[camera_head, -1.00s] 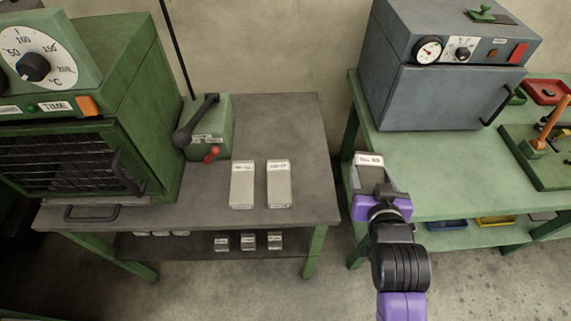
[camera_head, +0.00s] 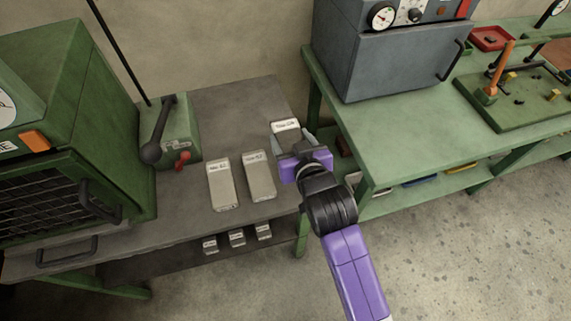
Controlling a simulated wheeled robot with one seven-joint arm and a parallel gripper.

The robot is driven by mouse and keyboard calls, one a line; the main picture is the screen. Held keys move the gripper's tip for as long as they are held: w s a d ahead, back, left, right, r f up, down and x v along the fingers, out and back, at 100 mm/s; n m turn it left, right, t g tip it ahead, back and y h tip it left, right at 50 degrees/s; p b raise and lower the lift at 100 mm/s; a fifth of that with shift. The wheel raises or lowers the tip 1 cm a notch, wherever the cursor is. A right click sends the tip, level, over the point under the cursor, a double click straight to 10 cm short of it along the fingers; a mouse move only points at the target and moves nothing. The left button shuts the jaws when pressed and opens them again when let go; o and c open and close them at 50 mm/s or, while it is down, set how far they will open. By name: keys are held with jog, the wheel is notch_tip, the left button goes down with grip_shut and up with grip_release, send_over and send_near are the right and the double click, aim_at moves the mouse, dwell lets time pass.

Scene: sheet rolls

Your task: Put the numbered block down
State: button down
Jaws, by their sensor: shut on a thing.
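My gripper (camera_head: 294,144) is shut on a grey numbered block (camera_head: 286,126) with a white label at its far end. The gripper and block are at the right edge of the grey-topped table (camera_head: 232,108), to the right of two similar blocks. One block (camera_head: 221,185) lies on the table at left, and another block (camera_head: 259,176) lies beside it, nearer my gripper. Their label numbers are too small to read surely. I cannot tell whether the held block touches the tabletop. The gripper hides its near part.
A green oven (camera_head: 70,130) and a green lever device (camera_head: 172,135) stand left on the table. Several small blocks (camera_head: 237,238) sit on the lower shelf. A green bench (camera_head: 400,135) with a grey oven (camera_head: 385,60) stands right, across a narrow gap. The table's back is clear.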

notch_tip(320, 180, down, 12)
jog(key=shift+f, duration=0.2)
jog(key=shift+f, duration=0.1)
dwell(0.3)
jog(key=shift+f, duration=0.15)
jog(key=c, duration=0.6)
grip_release()
jog(key=shift+c, duration=0.2)
